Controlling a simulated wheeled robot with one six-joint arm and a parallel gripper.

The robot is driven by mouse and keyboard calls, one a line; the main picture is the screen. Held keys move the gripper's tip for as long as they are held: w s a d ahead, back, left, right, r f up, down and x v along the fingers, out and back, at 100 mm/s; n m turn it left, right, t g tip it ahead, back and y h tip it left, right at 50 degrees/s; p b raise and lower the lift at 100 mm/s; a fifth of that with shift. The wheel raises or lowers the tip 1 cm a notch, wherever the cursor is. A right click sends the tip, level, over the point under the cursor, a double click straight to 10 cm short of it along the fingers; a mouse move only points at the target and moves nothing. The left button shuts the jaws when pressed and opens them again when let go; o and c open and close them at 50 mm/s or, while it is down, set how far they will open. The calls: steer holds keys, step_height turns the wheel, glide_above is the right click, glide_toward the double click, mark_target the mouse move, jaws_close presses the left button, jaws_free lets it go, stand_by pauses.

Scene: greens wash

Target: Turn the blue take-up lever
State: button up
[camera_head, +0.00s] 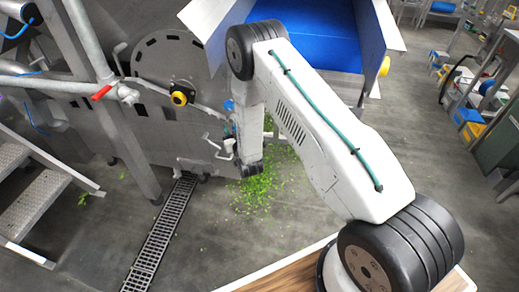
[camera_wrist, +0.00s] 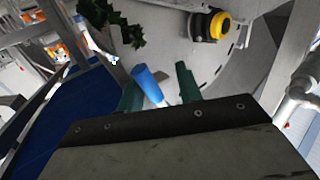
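The blue take-up lever (camera_wrist: 148,82) shows in the wrist view as a blue grip on a thin metal rod, tilted. My gripper (camera_wrist: 159,78) has its two dark green fingers apart, one on each side of the lever. The lever appears nearer the left finger; I cannot tell whether they touch. Its lower end is partly hidden behind the gripper body. In the head view a small blue spot (camera_head: 229,105) beside my arm, on the machine's side, may be the lever; my fingers cannot be made out there.
A yellow-and-black knob (camera_wrist: 219,25) sits on the grey machine plate; it also shows in the head view (camera_head: 180,98). A blue belt (camera_head: 316,32) lies at the top. Green leaves (camera_head: 262,187) litter the floor by a drain grate (camera_head: 160,236). Metal steps (camera_head: 34,200) stand left.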

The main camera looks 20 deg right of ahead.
steer(key=s, duration=0.7)
steer(key=s+f+g, duration=0.5)
steer(key=f+g, duration=0.3)
steer(key=s+r+g, duration=0.5)
steer(key=s+r, duration=0.4)
steer(key=r, duration=0.4)
steer(key=s+r+g, duration=0.5)
steer(key=s+r, duration=0.5)
steer(key=r, duration=0.3)
steer(key=shift+d+n+g+y, duration=0.3)
steer(key=shift+d+n+y, duration=0.1)
steer(key=shift+r, duration=0.1)
